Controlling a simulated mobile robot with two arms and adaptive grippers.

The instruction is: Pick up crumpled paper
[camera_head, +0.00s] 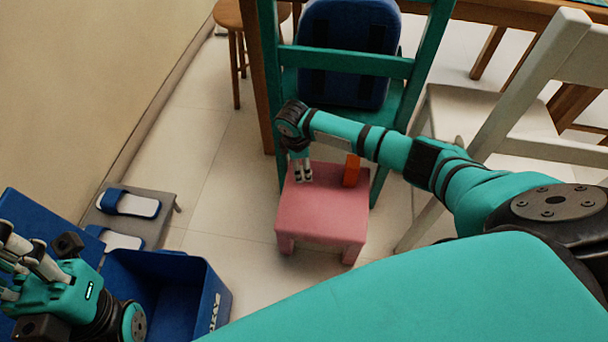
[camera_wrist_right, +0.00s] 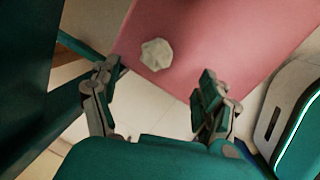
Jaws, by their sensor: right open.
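The crumpled paper (camera_wrist_right: 156,54) is a small whitish ball on top of the pink stool (camera_head: 325,212), near one of its edges in the right wrist view. In the head view I cannot make the paper out; my right gripper covers that part of the stool. My right gripper (camera_head: 303,176) points down over the back left of the stool. In the right wrist view its fingers (camera_wrist_right: 158,80) are spread and empty, with the paper ahead, roughly centred between them and apart from both. My left gripper (camera_head: 18,262) is at the lower left, away from the stool; its opening is unclear.
An orange-red block (camera_head: 352,170) stands on the stool to the right of my right gripper. A teal chair (camera_head: 345,60) with a dark blue bag (camera_head: 350,40) is just behind. A white chair (camera_head: 500,125) stands right. A blue bin (camera_head: 205,275) and slippers (camera_head: 130,203) are at left.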

